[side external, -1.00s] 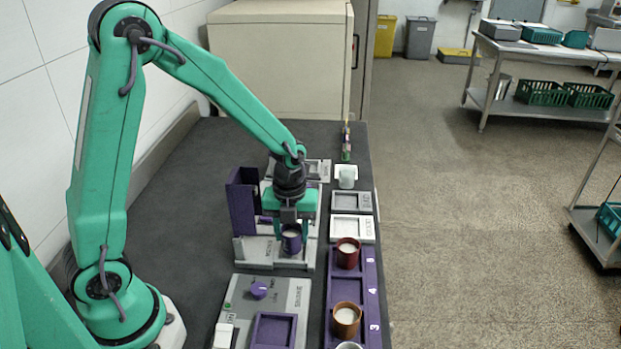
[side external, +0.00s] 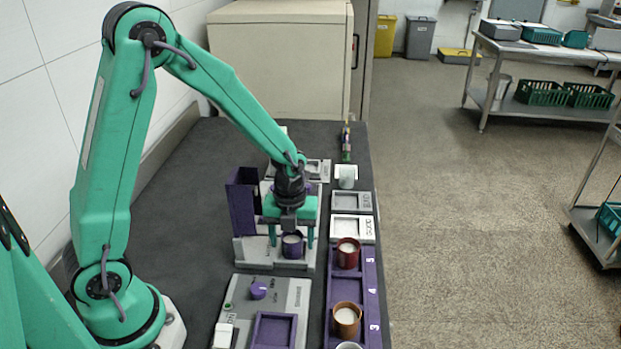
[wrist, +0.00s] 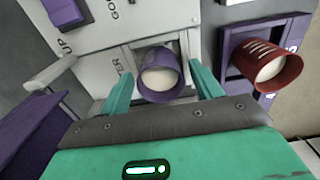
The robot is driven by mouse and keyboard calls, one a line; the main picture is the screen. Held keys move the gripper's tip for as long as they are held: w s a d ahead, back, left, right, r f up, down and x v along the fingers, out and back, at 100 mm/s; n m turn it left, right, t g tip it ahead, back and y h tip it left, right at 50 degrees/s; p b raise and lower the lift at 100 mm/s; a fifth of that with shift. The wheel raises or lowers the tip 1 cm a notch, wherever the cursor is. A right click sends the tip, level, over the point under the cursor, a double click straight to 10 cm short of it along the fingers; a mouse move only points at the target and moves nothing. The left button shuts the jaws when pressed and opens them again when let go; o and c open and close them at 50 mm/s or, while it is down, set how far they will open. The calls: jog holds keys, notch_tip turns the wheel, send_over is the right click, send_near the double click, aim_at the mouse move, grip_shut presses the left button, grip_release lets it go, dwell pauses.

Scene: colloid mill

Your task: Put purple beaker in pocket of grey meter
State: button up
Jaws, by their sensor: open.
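The purple beaker (side external: 292,244), with pale contents, stands upright at the front of the grey meter (side external: 246,252). In the wrist view the beaker (wrist: 160,76) sits over the meter's square pocket (wrist: 180,62), and it looks to be in it, though its base is hidden. My gripper (side external: 291,240) is open, with its green fingers on either side of the beaker. In the wrist view gaps show between the beaker and both fingers (wrist: 163,88).
A purple rack (side external: 370,300) to the right holds a red beaker (side external: 347,252) and an orange beaker (side external: 346,318). A purple upright panel (side external: 241,203) stands left of my gripper. A grey unit with a purple knob (side external: 258,289) lies in front. White and grey trays (side external: 367,229) lie right.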

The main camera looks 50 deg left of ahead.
jog(key=shift+r, duration=0.1)
notch_tip(320, 180, up, 12)
dwell(0.8)
